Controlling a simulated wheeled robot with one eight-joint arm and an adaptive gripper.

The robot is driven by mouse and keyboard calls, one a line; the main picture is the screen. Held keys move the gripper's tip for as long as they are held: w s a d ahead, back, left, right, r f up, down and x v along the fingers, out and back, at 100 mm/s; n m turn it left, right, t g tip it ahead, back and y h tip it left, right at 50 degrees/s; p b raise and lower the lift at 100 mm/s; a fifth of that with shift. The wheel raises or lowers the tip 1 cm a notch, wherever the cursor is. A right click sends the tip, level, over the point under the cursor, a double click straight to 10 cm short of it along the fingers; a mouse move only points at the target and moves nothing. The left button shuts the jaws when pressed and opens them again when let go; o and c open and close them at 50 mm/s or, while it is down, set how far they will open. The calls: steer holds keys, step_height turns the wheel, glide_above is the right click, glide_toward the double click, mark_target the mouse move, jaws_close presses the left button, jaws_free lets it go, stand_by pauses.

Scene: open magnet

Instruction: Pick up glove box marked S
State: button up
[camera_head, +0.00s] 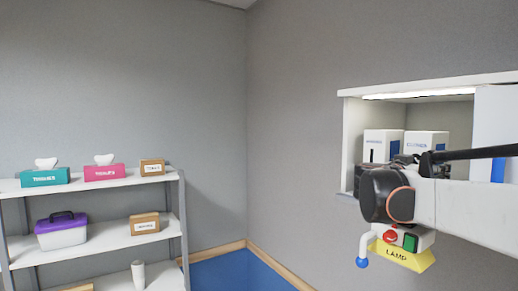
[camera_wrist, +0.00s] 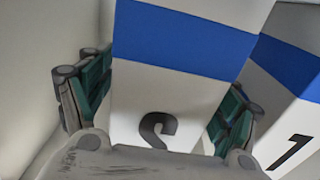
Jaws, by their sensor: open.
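In the wrist view, a white glove box (camera_wrist: 165,90) with a blue band stands between the fingers of my gripper (camera_wrist: 158,105). Its dark marking is partly hidden by my gripper's body and looks like an S, though it could be a 2. My gripper is open, with green-padded fingers on both sides of the box; I cannot tell whether they touch it. A second white box (camera_wrist: 285,85) with a blue band stands close at the right, with a mark like an L or 1. In the head view my arm hides the gripper.
A wall recess (camera_head: 347,130) holds white boxes (camera_head: 383,145) and (camera_head: 427,143). A panel with red and green buttons and a yellow lamp sign (camera_head: 402,254) is below my arm. A shelf (camera_head: 110,230) at left holds tissue boxes and a purple-lidded case (camera_head: 62,230). The wrist view's left is clear.

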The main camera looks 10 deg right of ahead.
steer(key=shift+w+d, duration=0.2)
steer(key=shift+d, duration=0.25)
steer(key=shift+s+a, duration=0.1)
steer(key=shift+a, duration=0.05)
steer(key=c, duration=1.4)
